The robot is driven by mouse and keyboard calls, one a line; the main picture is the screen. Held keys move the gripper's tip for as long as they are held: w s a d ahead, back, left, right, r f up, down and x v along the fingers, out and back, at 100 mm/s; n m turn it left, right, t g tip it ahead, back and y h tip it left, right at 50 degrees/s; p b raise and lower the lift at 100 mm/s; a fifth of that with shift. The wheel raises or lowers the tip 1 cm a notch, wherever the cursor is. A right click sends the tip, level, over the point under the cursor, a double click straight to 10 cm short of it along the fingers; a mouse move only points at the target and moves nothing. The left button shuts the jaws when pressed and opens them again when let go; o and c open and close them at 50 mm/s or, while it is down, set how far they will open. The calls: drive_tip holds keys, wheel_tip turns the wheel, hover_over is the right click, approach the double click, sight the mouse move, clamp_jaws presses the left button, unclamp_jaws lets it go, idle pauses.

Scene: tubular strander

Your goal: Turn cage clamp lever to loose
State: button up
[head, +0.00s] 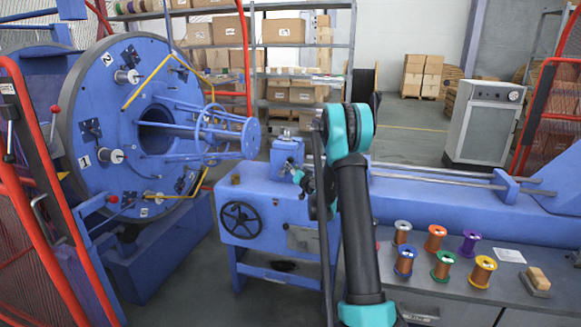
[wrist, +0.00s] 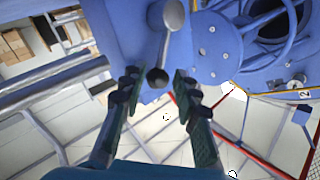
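In the wrist view a short metal lever (wrist: 165,45) with a black ball knob (wrist: 157,77) stands out from a blue machine block. I take it for the cage clamp lever. My gripper (wrist: 157,88) is open, with one finger on each side of the knob and visible gaps between. In the head view my gripper (head: 300,179) is at the front of the blue block (head: 287,153) on the machine bed, right of the cage wheel. My gripper and arm mostly hide the lever there. No loose or tight marking can be read.
The large blue cage wheel (head: 130,130) with numbered spools is at the left, behind red guard frames (head: 45,175). A black handwheel (head: 240,219) is on the machine front. Several coloured wire spools and a brush (head: 538,280) sit on the bench at the right.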

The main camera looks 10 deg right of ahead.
drive_tip(key=shift+x, duration=1.55)
clamp_jaws()
